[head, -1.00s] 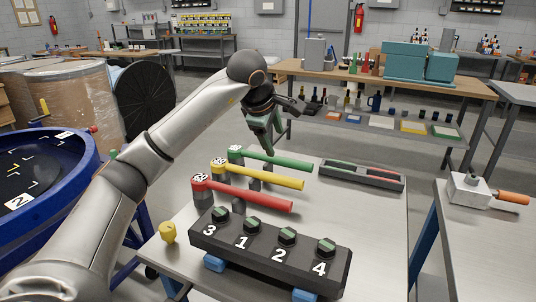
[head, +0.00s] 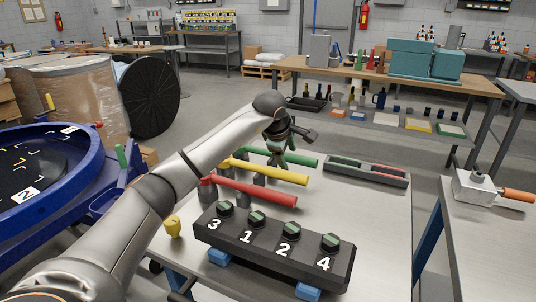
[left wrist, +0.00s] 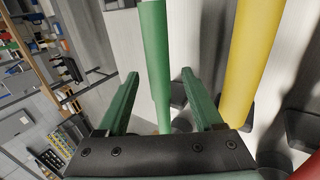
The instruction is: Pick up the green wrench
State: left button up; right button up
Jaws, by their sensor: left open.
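The green wrench (head: 302,161) rests behind the yellow wrench (head: 287,175) and the red wrench (head: 262,192) on the metal table. My left gripper (head: 278,158) is over the green wrench's handle, pointing down. In the left wrist view, my left gripper (left wrist: 160,73) is open, and the green handle (left wrist: 155,45) runs between its two fingers. No contact is clear. The yellow handle (left wrist: 241,60) lies to the right of the fingers. My right gripper is not in view.
A black block with numbered knobs (head: 270,249) stands at the table's front. A dark tray (head: 368,170) lies right of the wrenches. A small yellow object (head: 173,227) stands at the left edge.

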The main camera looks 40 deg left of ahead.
pick_arm(q)
grip_shut()
dwell(0.4)
jog(key=shift+r, duration=0.1)
dwell(0.8)
